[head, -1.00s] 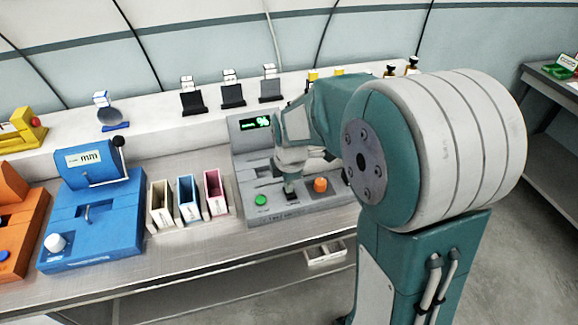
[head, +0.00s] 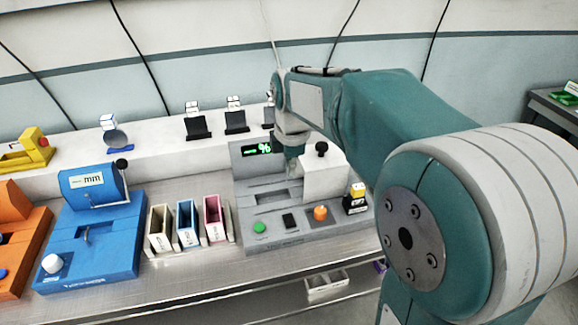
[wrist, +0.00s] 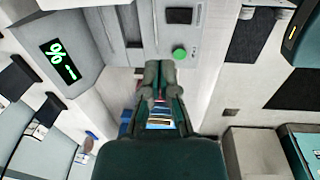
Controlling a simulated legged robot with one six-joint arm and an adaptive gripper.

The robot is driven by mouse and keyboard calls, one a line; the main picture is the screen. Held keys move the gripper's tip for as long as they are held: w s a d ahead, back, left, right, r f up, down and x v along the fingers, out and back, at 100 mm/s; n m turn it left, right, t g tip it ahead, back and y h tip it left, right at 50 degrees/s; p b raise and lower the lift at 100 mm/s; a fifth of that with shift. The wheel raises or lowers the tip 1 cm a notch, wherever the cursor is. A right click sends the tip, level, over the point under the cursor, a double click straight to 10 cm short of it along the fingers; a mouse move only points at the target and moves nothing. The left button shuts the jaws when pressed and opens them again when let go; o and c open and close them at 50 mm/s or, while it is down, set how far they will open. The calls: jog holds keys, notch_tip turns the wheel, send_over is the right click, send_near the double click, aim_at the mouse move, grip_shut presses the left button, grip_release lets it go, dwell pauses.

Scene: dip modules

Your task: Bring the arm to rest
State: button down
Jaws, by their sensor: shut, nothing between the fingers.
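My gripper (head: 291,162) is raised above the back part of the grey machine (head: 272,225), beside its lit green % display (head: 257,149). In the wrist view my gripper (wrist: 160,70) has its fingers together with nothing seen between them. The wrist view shows the display (wrist: 58,62) and the green button (wrist: 179,53). My forearm hides part of the shelf behind.
Left of the machine stand pink (head: 214,219), blue (head: 187,224) and cream (head: 160,230) bins. A blue machine marked mm (head: 95,240) stands further left, with an orange one (head: 15,245) beyond. A white block with a black knob (head: 323,172) is close to my gripper.

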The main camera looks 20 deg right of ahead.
jog(key=s+r+m+t, duration=0.1)
jog(key=s+m+t, duration=0.3)
jog(key=s+m, duration=1.4)
jog(key=s, duration=0.3)
jog(key=shift+s+d+r, duration=0.2)
jog(key=shift+d, duration=0.1)
